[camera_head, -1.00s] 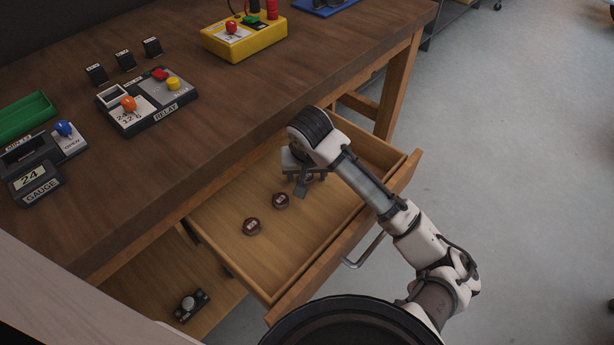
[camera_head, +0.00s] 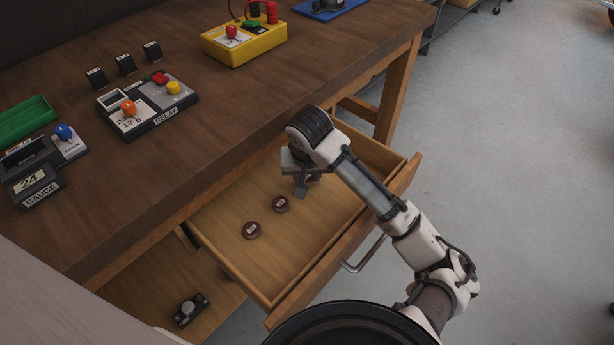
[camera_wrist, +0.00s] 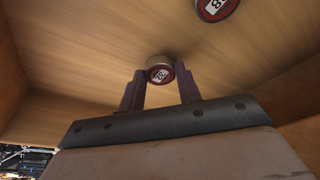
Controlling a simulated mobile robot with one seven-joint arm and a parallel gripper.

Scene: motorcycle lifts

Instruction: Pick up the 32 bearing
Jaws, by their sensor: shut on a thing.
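My gripper (camera_head: 301,186) is over the right part of the open drawer (camera_head: 228,252). In the wrist view my gripper (camera_wrist: 159,84) has its two dark fingers shut on a small round bearing (camera_wrist: 160,63). Its red-rimmed white label appears to read 32. My gripper and wrist hide this bearing in the head view. Another bearing (camera_wrist: 214,7) is cut off by the top edge of the wrist view, its label partly readable as ending in 8. In the head view, two dark red bearings (camera_head: 252,230) (camera_head: 281,204) lie on the drawer bottom, left of my gripper.
The drawer's front wall (camera_head: 345,236) and the wooden bench (camera_head: 205,130) bound the space around my gripper. On the bench stand a gauge box (camera_head: 36,186), a relay box (camera_head: 148,103) and a yellow box (camera_head: 243,42). A small dark device (camera_head: 190,309) lies on a lower board.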

